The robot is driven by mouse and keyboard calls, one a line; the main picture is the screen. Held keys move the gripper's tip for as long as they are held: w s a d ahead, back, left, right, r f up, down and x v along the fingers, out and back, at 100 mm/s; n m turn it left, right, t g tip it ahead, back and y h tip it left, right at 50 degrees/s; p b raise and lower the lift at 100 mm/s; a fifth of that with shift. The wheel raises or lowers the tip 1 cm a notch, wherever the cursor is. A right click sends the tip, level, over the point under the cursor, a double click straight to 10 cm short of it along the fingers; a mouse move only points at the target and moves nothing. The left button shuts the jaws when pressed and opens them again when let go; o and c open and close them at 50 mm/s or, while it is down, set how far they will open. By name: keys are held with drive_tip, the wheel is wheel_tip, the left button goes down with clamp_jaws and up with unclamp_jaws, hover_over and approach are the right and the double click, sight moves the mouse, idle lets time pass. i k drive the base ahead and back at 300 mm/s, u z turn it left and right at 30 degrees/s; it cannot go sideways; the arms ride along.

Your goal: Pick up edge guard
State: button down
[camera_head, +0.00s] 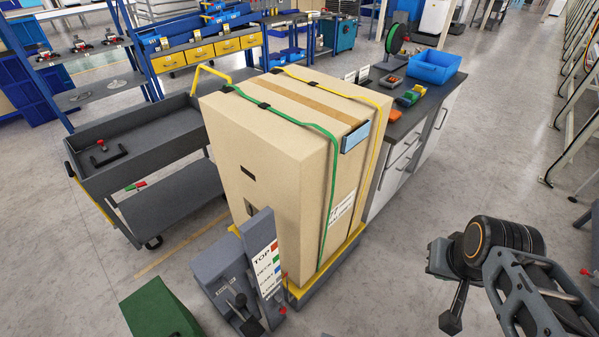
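A large tan carton (265,165) stands upright on a low base with yellow edging, bound by a green strap (300,118) and a yellow strap (345,92). A light-blue piece (356,137) sits on the carton's top right edge, between the two straps; it may be the edge guard. Small black pieces (308,84) lie on the straps along the top; I cannot tell if any of these is an edge guard. My gripper (451,290) is at the lower right, over bare floor and well apart from the carton. Its fingers are not clear.
A dark-topped bench (425,103) behind the carton holds a blue bin (434,67) and small orange and green items. A grey cart (150,140) stands at left. A post with a "TOP" label (263,255) stands before the carton. Floor between carton and arm is clear.

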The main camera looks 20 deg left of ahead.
sight(418, 89)
drive_tip(key=z, duration=0.5)
drive_tip(key=k, duration=1.25)
drive_tip(key=z, duration=0.65)
drive_tip(key=i, duration=3.55)
drive_tip(key=u, duration=0.4)
drive_tip(key=i, duration=1.8)
drive_tip(key=u, duration=1.55)
drive_tip(key=i, duration=0.95)
drive_tip(key=u, duration=1.45)
drive_tip(key=i, duration=0.55)
drive_tip(key=u, duration=0.3)
